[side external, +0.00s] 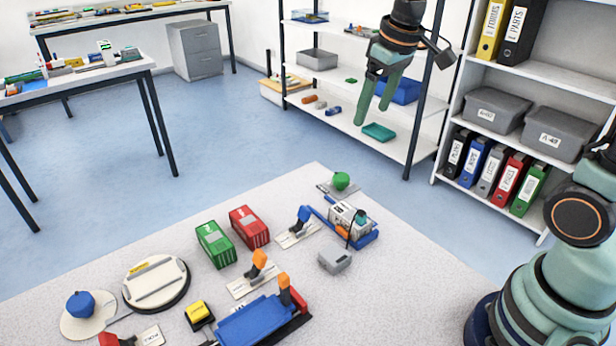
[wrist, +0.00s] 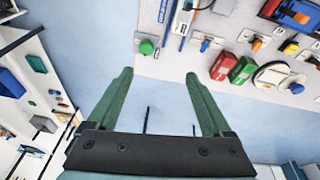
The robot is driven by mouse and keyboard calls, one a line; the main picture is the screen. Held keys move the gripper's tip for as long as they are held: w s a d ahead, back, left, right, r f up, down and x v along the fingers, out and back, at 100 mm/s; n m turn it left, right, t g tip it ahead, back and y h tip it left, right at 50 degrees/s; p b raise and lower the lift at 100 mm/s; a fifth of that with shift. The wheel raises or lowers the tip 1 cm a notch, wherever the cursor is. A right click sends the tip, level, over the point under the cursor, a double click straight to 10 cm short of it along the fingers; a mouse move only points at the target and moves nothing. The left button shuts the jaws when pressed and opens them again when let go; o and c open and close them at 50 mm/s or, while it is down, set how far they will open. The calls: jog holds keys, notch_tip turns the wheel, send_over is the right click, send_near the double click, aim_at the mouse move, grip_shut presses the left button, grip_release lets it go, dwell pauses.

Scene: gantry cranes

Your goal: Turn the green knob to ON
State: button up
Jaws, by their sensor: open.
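The green knob (side external: 341,181) sits on a small grey base plate at the far corner of the pale work surface. My gripper (side external: 372,113) hangs high above the surface, fingers down, well apart from the knob. In the wrist view my gripper (wrist: 159,73) is open with nothing between its fingers.
Near the knob are a blue-and-white device (side external: 348,222), a grey box (side external: 335,260) and a blue lever (side external: 303,216). Red (side external: 249,227) and green (side external: 216,244) containers stand farther left. A blue knob (side external: 80,304) is at far left. Shelves (side external: 412,150) stand behind my gripper.

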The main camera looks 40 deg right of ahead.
jog(key=w+d+f+g, duration=0.2)
jog(key=w+f, duration=0.2)
jog(key=w, duration=0.2)
jog(key=n+g, duration=0.1)
jog(key=n, duration=0.1)
send_near(341, 176)
notch_tip(341, 176, down, 8)
jog(key=shift+d+f, duration=0.1)
jog(key=shift+f, duration=0.1)
grip_shut()
